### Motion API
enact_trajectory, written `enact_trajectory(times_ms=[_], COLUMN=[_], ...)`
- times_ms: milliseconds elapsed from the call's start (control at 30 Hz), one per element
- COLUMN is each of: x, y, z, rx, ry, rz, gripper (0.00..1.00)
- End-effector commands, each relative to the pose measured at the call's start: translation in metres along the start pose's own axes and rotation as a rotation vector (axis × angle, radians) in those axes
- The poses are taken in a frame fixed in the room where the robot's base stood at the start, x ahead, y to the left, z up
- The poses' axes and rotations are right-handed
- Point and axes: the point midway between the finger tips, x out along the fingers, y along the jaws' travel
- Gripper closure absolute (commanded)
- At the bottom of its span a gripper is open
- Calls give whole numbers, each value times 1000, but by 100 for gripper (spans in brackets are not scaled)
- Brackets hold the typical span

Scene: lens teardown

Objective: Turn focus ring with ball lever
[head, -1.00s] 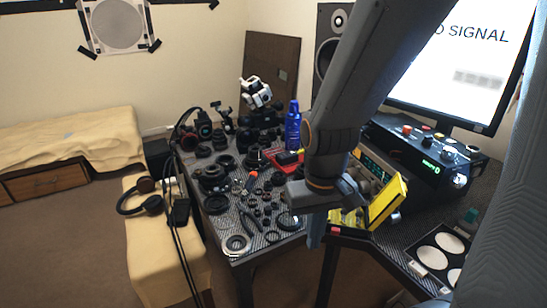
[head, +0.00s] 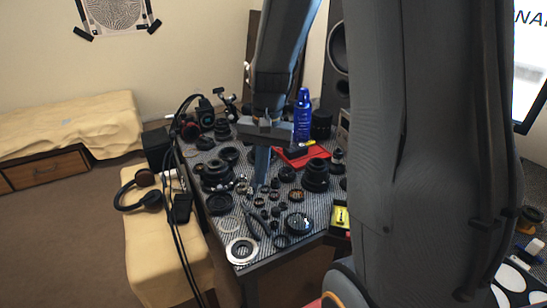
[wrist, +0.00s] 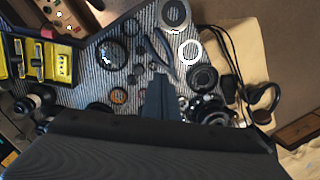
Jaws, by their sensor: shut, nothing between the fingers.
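My gripper (head: 262,168) points down over the lens parts on the striped table, its fingers together and empty. Its closed fingers also show in the wrist view (wrist: 160,98). A black lens body (head: 216,176) stands just left of the fingers in the head view; it also shows right of them in the wrist view (wrist: 208,110). Another black lens barrel (head: 316,174) stands to the right. I cannot tell which part is the focus ring, and no ball lever can be made out. Whether the fingertips touch any part is unclear.
The table (head: 238,214) is crowded with rings and small parts. A silver ring (head: 242,251) lies near its front corner. A blue bottle (head: 302,118) stands behind a red tray (head: 290,160). A yellow case (wrist: 61,68) shows in the wrist view. Headphones (head: 140,190) lie left.

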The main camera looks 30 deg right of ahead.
Motion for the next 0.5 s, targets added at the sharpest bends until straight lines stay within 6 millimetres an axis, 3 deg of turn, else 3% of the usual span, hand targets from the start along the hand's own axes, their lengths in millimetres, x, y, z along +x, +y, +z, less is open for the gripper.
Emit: enact_trajectory(times_ms=[33,100,300,400,500], x=[2,2,5,6,7], y=[0,0,17,30,42], z=[-33,-74,-181,-221,-247], rx=[133,321,801,977,1098], ry=[-21,-54,-160,-210,-249], rz=[-21,-56,-156,-199,-229], gripper=[100,100,100,100,100])
